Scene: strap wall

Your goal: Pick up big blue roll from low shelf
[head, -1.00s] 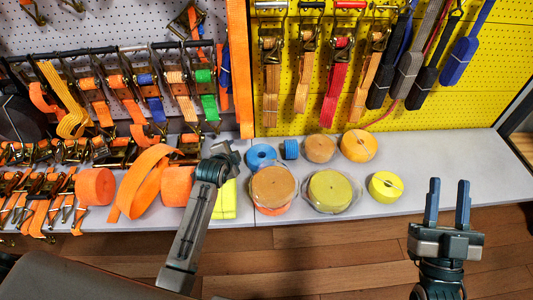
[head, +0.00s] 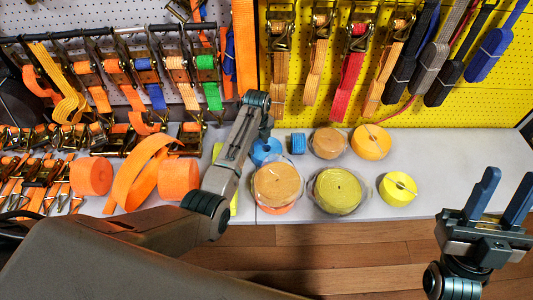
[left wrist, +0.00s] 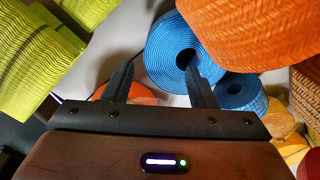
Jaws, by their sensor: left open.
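The big blue roll (head: 266,152) lies on the low grey shelf (head: 440,165), behind the orange-tan roll and left of a small blue roll (head: 298,143). My left gripper (head: 261,122) is just above and behind it; its fingers are hard to make out in the head view. In the left wrist view the big blue roll (left wrist: 172,50) with its round core hole is ahead, partly behind the right finger. The fingers of my left gripper (left wrist: 160,82) are apart with nothing held. My right gripper (head: 502,198) is open and empty at the right.
Orange-tan (head: 277,184) and yellow-green (head: 340,190) wrapped rolls stand at the shelf front. A yellow roll (head: 398,189) and an orange-yellow roll (head: 371,142) are to the right. Orange rolls (head: 91,176) are at the left. Straps hang on the yellow pegboard (head: 430,114) behind.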

